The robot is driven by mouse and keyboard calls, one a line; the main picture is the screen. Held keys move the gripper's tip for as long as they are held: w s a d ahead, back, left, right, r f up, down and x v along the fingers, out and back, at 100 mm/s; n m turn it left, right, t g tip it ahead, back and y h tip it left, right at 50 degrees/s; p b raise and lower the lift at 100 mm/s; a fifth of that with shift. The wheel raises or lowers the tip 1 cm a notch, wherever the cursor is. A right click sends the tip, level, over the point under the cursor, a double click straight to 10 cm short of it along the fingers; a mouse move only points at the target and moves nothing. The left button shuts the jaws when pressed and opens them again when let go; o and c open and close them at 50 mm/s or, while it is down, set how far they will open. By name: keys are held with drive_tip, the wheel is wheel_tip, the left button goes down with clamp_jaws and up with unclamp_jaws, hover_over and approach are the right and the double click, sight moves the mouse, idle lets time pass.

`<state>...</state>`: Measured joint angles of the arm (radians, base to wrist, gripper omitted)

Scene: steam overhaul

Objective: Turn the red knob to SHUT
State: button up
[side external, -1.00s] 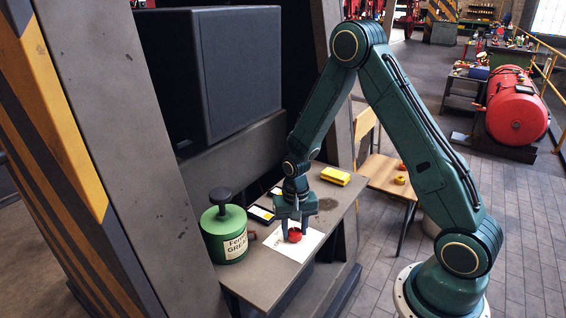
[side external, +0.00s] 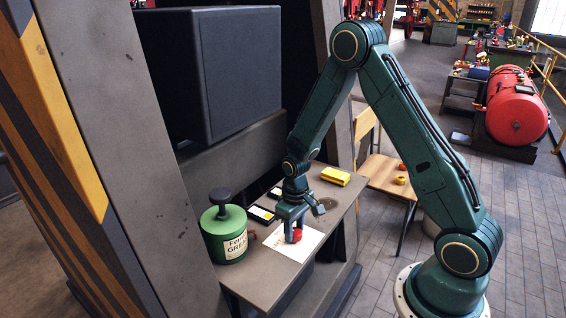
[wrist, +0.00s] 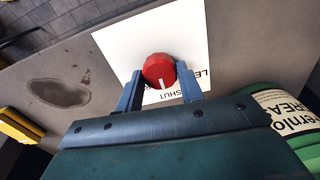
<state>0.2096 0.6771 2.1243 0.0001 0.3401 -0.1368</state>
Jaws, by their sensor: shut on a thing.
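The red knob (wrist: 158,69) sits on a white printed panel (wrist: 115,41) on the grey bench top. In the wrist view its pale pointer line points down toward the printed word SHUT. Another word, partly hidden by a finger, starts with LE. My gripper (wrist: 160,84) points down over the knob, one finger on each side, shut on it. In the side view my gripper (side external: 293,236) hides part of the red knob (side external: 297,235).
A green grease tin (side external: 224,240) with a dark handle stands left of the panel. A dark stain (wrist: 60,92) marks the bench. A wooden chair (side external: 388,174) stands behind.

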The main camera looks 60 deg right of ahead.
sight(294, 231)
idle(0.4)
drive_tip(key=o, duration=1)
drive_tip(key=shift+r, duration=6.95)
